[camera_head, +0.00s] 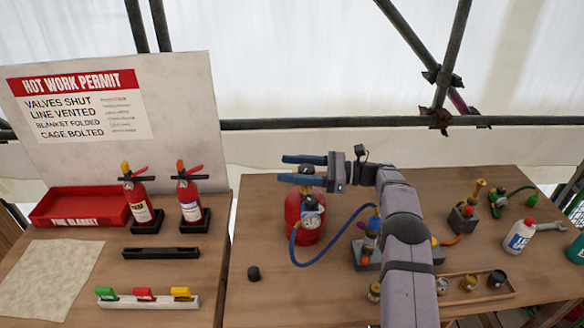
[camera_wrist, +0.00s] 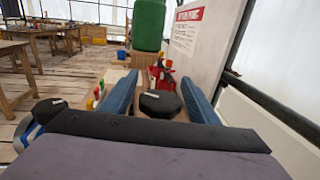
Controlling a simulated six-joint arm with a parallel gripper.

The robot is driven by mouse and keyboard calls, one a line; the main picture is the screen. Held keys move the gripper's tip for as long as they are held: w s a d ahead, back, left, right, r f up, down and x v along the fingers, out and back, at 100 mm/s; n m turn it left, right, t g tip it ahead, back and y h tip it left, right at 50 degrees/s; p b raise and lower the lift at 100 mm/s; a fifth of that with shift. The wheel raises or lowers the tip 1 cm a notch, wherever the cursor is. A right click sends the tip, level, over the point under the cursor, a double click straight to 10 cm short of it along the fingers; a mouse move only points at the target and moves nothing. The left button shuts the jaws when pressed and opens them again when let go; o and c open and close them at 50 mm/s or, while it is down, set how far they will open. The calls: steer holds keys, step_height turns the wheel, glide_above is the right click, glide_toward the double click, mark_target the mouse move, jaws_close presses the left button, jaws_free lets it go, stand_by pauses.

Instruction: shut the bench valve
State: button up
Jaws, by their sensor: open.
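My gripper (camera_head: 288,168) is open, with its blue fingers pointing left above the red gas cylinder (camera_head: 294,212). The cylinder stands on the right bench with a pressure gauge (camera_head: 311,222) on it. Its top is partly hidden by my gripper. A blue hose (camera_head: 332,259) runs from the gauge area to a grey block with a fitting (camera_head: 366,256), partly behind my arm. In the wrist view a dark faceted piece (camera_wrist: 158,104) shows between the open fingers (camera_wrist: 160,88). I cannot tell whether they touch it, or which fitting is the bench valve.
Two fire extinguishers (camera_head: 139,206) (camera_head: 189,197), a red tray (camera_head: 78,207) and a rack of coloured clips (camera_head: 148,299) are on the left bench. A small black piece (camera_head: 254,273) lies near the cylinder. A white bottle (camera_head: 519,237) and a wooden tray (camera_head: 450,300) are at right.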

steer(key=shift+c, duration=0.6)
steer(key=c, duration=0.9)
steer(key=shift+w+r+m+t, duration=0.15)
steer(key=shift+m+t, duration=0.45)
steer(key=shift+t, duration=0.3)
steer(key=shift+w+d+f+m+t+h+b, duration=0.1)
steer(key=shift+w+m+t+h, duration=0.1)
steer(key=shift+m+t+h, duration=0.45)
steer(key=shift+w+d+f+m+t+h+b, duration=0.15)
steer(key=shift+m+t+h, duration=0.25)
steer(key=shift+t, duration=0.55)
steer(key=shift+w+m+t+h+b, duration=0.1)
steer(key=shift+w+m+t+h, duration=0.2)
steer(key=shift+m+t, duration=0.45)
steer(key=shift+d+m+t+h+b, duration=0.1)
steer(key=shift+m+t+h+b, duration=0.2)
steer(key=shift+m+t+h, duration=0.25)
steer(key=shift+w+r+t, duration=0.1)
steer(key=shift+t, duration=0.2)
